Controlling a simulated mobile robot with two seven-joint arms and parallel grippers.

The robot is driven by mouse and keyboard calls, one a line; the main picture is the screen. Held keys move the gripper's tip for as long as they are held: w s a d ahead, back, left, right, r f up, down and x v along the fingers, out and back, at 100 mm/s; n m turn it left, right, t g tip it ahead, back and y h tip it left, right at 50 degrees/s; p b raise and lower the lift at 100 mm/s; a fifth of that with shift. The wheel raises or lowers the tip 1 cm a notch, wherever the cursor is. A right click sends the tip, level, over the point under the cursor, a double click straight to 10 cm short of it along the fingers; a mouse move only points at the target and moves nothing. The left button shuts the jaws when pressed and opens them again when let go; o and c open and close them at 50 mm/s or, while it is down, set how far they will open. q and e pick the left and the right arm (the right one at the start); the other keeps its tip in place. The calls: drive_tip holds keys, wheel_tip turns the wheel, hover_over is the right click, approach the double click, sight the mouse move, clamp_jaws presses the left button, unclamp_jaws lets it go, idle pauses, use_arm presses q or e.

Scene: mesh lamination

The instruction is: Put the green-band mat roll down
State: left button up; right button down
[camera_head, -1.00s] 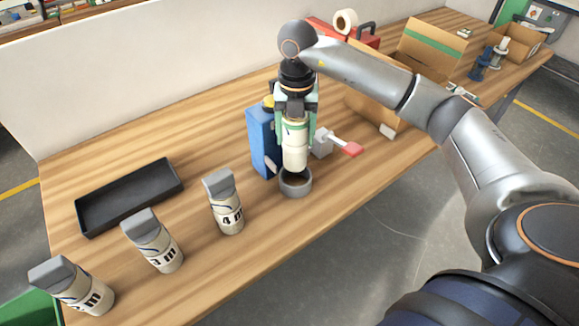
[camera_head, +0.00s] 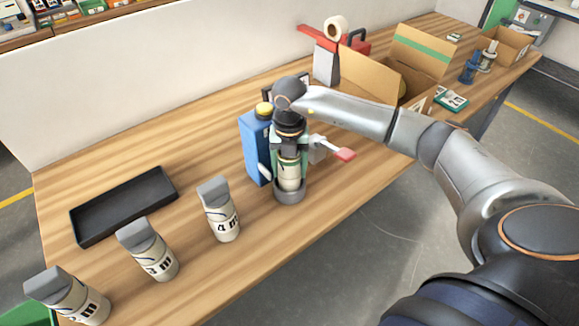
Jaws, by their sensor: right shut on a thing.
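The green-band mat roll (camera_head: 290,183) is a small cream cylinder standing upright, with its lower end in the round grey cup (camera_head: 289,195) on the table. My right gripper (camera_head: 290,168) comes down on it from above and is shut on it. The fingers cover part of the roll, and the cup hides its bottom end, so I cannot tell if it touches the cup's floor. My left gripper is not in view.
A blue container (camera_head: 254,148) stands close at the left of the gripper, and a red-handled lever (camera_head: 343,154) close at the right. Several labelled rolls, one marked 4 m (camera_head: 221,212), and a black tray (camera_head: 124,204) are at left. Open cardboard boxes (camera_head: 421,55) are at back right.

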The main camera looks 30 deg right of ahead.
drive_tip(key=shift+c, duration=0.2)
unclamp_jaws()
wheel_tip(320, 180, up, 12)
drive_tip(key=shift+r+b, duration=0.2)
drive_tip(key=shift+b, duration=0.2)
